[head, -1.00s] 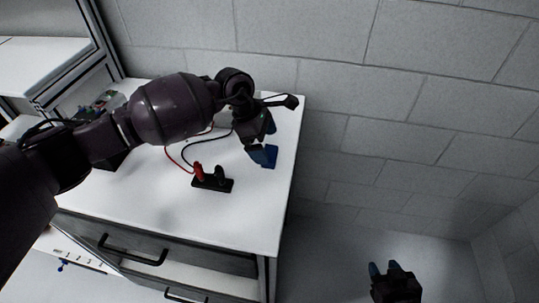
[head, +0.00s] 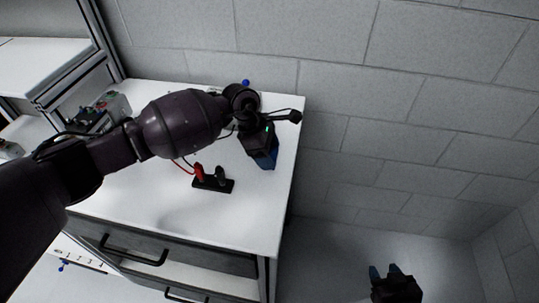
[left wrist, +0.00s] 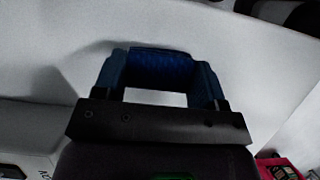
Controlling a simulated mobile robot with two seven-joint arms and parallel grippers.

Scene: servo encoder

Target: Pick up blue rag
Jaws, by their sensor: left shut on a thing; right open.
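The blue rag (left wrist: 160,63) shows in the left wrist view as a dark blue textured strip spanning the gap between my left gripper's two blue fingers. My left gripper (left wrist: 160,77) is shut on it. In the head view my left gripper (head: 267,162) points down at the right part of the white tabletop and hides most or all of the rag. I cannot tell whether the rag touches the table. My right gripper (head: 384,271) is open and empty, low at the right, away from the table.
A black block with red and black plugs (head: 213,181) sits left of my left gripper, with wires behind it. A small blue knob (head: 246,82) shows at the table's back edge. The white tabletop (head: 235,220) is clear in front. A block wall (head: 400,110) stands behind.

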